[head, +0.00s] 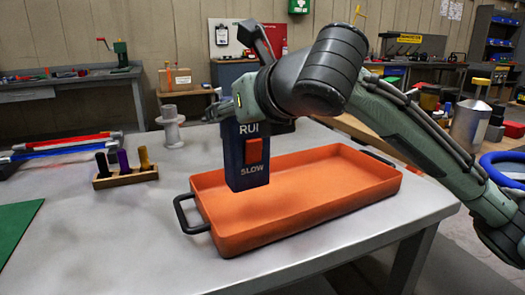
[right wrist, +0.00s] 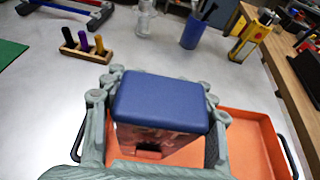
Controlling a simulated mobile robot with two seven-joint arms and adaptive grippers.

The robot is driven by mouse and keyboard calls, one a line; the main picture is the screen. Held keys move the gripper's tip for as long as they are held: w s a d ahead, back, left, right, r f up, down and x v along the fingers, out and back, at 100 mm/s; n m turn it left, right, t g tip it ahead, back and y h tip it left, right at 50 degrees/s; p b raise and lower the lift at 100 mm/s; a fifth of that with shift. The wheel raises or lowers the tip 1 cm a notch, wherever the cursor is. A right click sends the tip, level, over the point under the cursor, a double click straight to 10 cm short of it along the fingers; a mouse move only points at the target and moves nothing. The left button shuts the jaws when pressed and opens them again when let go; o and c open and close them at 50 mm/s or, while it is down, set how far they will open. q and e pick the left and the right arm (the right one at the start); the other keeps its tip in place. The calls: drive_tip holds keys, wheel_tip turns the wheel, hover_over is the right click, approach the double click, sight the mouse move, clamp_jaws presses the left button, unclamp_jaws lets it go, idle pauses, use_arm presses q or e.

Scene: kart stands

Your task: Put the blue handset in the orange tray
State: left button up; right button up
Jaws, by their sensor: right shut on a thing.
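The blue handset (head: 247,158), a dark blue block with an orange-red button and white lettering, is upright in the head view. My right gripper (head: 228,106) is shut around its upper part. In the right wrist view the blue top of the handset (right wrist: 163,98) sits between the fingers of the gripper (right wrist: 158,112). The orange tray (head: 310,205), shallow with black end handles, lies on the table. The handset appears held over the left part of the tray, its lower end apparently above the floor. The tray (right wrist: 260,135) also shows below the handset. My left gripper is out of view.
A wooden rack (head: 125,178) with black, purple and yellow pegs stands left on the table. A grey spool (head: 171,125) stands behind it. A blue cup (right wrist: 195,32) and yellow tool (right wrist: 250,42) are farther back. The front left table is clear beside a green mat (head: 15,222).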

sight(258, 147)
drive_tip(key=d+f, duration=0.2)
drive_tip(key=d, duration=0.1)
drive_tip(key=shift+w+d, duration=0.1)
drive_tip(key=shift+d, duration=0.05)
drive_tip(key=shift+f, duration=0.35)
wheel_tip(258, 147, down, 3)
drive_tip(key=shift+r+b, duration=0.2)
drive_tip(key=shift+b, duration=0.2)
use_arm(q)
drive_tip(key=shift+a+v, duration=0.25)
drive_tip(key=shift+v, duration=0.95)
use_arm(e)
drive_tip(key=shift+f, duration=0.3)
drive_tip(key=o, duration=1.5)
drive_tip(key=shift+f, duration=0.2)
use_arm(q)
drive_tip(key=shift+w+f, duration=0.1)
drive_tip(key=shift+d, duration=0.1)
